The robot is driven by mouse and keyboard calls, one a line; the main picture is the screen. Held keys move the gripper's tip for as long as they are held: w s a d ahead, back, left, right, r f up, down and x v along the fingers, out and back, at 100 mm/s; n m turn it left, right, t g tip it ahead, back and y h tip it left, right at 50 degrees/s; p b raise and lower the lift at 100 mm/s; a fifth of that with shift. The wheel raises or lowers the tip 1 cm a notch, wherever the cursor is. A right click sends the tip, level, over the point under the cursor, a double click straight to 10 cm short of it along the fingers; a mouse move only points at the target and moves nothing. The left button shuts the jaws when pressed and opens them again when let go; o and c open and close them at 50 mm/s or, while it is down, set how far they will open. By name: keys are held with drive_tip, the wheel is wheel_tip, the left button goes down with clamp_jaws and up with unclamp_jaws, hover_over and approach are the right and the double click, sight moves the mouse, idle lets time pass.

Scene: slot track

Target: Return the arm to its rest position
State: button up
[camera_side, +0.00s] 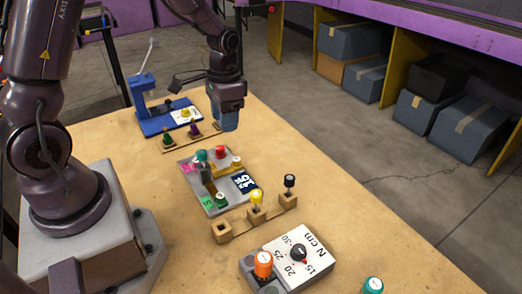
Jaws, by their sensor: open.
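My gripper (229,122) hangs from the dark arm above the far part of the wooden table, pointing down. Its blue fingers are seen side-on, and the gap between them is not clear. No object shows in it. Below and left of it is a wooden strip (190,139) with a green and a purple cone-shaped piece. The grey slot track board (216,184) lies nearer, with a teal-topped knob (202,156), a red knob (220,152) and a green piece (220,198).
A blue stand (146,98) is at the back left. A wooden block rail (237,224) holds yellow and black-topped drivers. A torque dial box (300,252) and an orange knob (263,264) are at the front. The table's right side is mostly clear.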

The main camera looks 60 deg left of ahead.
drive_tip(key=s+d+r+t, duration=0.2)
drive_tip(key=s+d+r, duration=0.1)
drive_tip(key=r, duration=0.3)
drive_tip(key=s+d+r+t, duration=0.2)
drive_tip(key=s+d+r, duration=0.1)
drive_tip(key=s+r, duration=0.2)
drive_tip(key=s+d+r+n+t, duration=0.1)
drive_tip(key=s+d+r+t, duration=0.1)
drive_tip(key=s+r, duration=0.3)
wheel_tip(320, 180, up, 3)
drive_tip(key=shift+d, duration=0.5)
